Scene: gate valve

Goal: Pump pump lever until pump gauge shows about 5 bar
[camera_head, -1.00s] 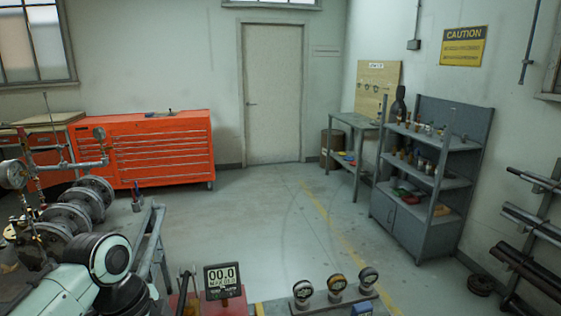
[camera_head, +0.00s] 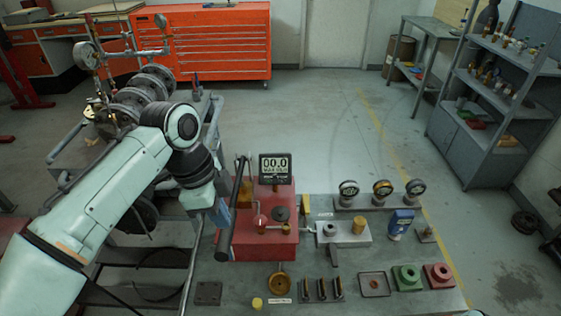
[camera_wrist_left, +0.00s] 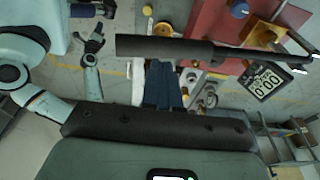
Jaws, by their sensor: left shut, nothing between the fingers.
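The red pump (camera_head: 268,240) stands on the bench at the middle, and its red body shows in the wrist view (camera_wrist_left: 200,18). Its gauge (camera_head: 275,168) reads 00.0; the display also shows tilted in the wrist view (camera_wrist_left: 264,82). The pump lever (camera_head: 234,212) has a long black grip on the pump's left side, and it crosses the upper wrist view (camera_wrist_left: 160,47). My left gripper (camera_head: 222,214) is just left of the lever grip. Its blue fingers (camera_wrist_left: 164,84) are shut and empty, close to the grip; contact is unclear. A dark gripper, apparently my right one (camera_wrist_left: 94,42), shows small.
Right of the pump are a grey block (camera_head: 343,234), several gauges on a rack (camera_head: 380,203) and a blue meter (camera_head: 400,224). Green (camera_head: 406,277) and red (camera_head: 438,275) fittings sit at the front right. Flanged piping (camera_head: 140,92) stands behind my left arm.

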